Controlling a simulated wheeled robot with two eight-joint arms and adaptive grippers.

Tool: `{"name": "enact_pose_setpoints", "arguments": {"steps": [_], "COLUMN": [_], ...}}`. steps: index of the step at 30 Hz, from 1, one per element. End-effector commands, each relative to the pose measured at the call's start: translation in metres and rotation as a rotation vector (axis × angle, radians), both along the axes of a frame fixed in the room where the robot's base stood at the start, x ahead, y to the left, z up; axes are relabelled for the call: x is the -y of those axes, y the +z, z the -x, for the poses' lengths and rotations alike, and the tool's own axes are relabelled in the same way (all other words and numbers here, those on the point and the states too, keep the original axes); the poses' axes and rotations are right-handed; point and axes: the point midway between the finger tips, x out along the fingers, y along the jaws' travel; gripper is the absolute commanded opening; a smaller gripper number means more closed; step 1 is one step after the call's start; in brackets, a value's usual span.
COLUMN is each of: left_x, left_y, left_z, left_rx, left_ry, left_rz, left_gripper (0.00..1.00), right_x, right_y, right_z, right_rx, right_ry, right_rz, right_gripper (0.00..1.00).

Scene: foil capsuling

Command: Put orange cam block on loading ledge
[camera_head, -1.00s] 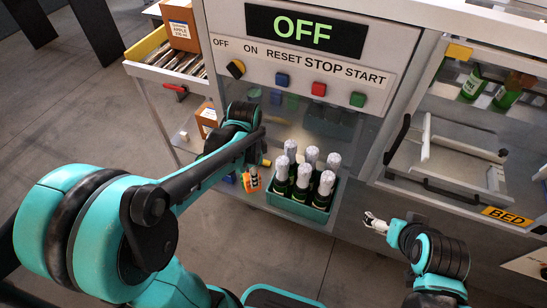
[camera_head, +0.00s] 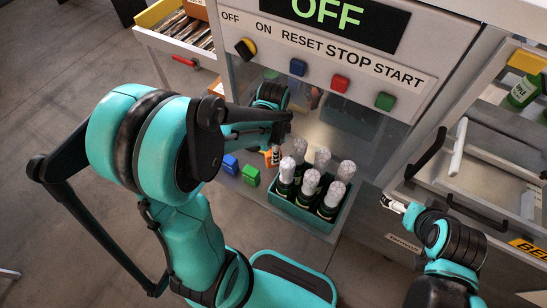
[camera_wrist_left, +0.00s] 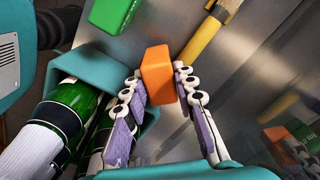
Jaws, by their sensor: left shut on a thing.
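The orange cam block (camera_wrist_left: 157,73) is between the fingertips of my left gripper (camera_wrist_left: 159,84) in the left wrist view. In the head view the orange block (camera_head: 268,156) shows only partly beside the left gripper (camera_head: 276,153), low over the grey loading ledge (camera_head: 246,160). I cannot tell whether it touches the ledge. A blue block (camera_head: 230,164) and a green block (camera_head: 251,176) are on the ledge to its left. The green block also shows in the wrist view (camera_wrist_left: 112,14). My right gripper (camera_head: 393,204) is at the right, away from the blocks; its jaw state is unclear.
A teal crate (camera_head: 300,217) of foil-topped bottles stands close to the right of the orange block. The button panel (camera_head: 330,70) rises behind. A bed tray with dark handles (camera_head: 475,212) is at the right.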

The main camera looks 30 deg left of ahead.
Motion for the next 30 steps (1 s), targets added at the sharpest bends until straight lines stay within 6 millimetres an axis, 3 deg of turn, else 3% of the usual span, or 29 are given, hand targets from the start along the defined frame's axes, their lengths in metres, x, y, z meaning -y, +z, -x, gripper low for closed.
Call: {"name": "enact_pose_setpoints", "arguments": {"steps": [4,16,17,18,30], "left_x": [0.0,0.0,0.0,0.0,0.0], "left_y": [-0.025,-0.03,-0.029,-0.028,-0.023], "left_z": [-0.001,0.0,0.0,0.0,0.0], "left_rx": [0.0,0.0,0.0,0.0,0.0], "left_ry": [0.0,0.0,0.0,0.0,0.0], "left_rz": [0.0,0.0,0.0,0.0,0.0], "left_gripper": [0.0,0.0,0.35,0.45,0.48], "right_x": [0.0,0.0,0.0,0.0,0.0], "right_y": [-0.012,-0.015,-0.014,-0.014,-0.008], "right_z": [0.0,0.0,0.0,0.0,0.0], "right_rx": [0.0,0.0,0.0,0.0,0.0], "right_ry": [0.0,0.0,0.0,0.0,0.0], "right_rz": [0.0,0.0,0.0,0.0,0.0], "right_gripper": [1.0,1.0,1.0,1.0,1.0]}}
